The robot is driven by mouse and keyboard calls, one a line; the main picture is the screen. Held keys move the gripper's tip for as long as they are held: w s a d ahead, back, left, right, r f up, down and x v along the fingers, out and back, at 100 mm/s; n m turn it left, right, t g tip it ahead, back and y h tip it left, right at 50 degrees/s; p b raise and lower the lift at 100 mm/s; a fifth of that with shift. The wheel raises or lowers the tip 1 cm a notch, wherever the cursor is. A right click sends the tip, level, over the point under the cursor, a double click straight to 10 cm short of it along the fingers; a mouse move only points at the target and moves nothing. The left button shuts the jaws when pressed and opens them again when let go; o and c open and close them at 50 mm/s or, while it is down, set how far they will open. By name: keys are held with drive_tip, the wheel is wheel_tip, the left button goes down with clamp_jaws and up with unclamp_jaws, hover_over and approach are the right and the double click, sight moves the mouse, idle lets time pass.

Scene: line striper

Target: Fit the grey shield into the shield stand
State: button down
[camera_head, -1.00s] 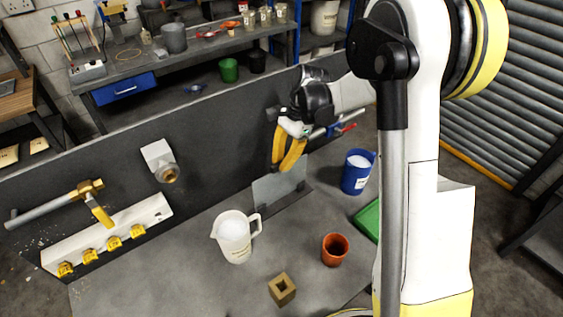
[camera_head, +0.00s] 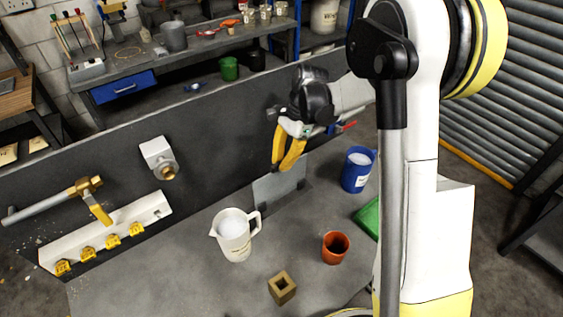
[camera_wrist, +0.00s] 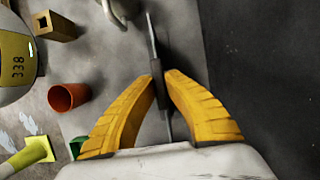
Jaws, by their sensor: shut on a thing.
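The grey shield (camera_head: 268,191) is a thin flat plate, upright at the back of the bench near the dark panel. In the wrist view it shows edge-on as a thin strip (camera_wrist: 152,38). My gripper (camera_head: 283,169) points down at its upper edge, its yellow fingers shut on it. In the wrist view the fingertips (camera_wrist: 158,80) close on a dark grip piece at the plate. The shield stand (camera_head: 263,211) shows as low dark brackets at the plate's lower edge. I cannot tell whether the plate is fully seated in it.
A white jug (camera_head: 234,238) stands left in front of the shield. A blue cup (camera_head: 356,177) stands to its right, with an orange cup (camera_head: 335,248) and a brass block (camera_head: 282,289) in front. The dark back panel (camera_head: 215,140) rises close behind. Bare bench lies front left.

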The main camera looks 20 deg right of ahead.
drive_tip(key=shift+f, duration=0.3)
drive_tip(key=c, duration=1.1)
unclamp_jaws()
drive_tip(key=shift+p+v, duration=1.8)
drive_tip(key=shift+v, duration=1.8)
drive_tip(key=shift+f, duration=0.1)
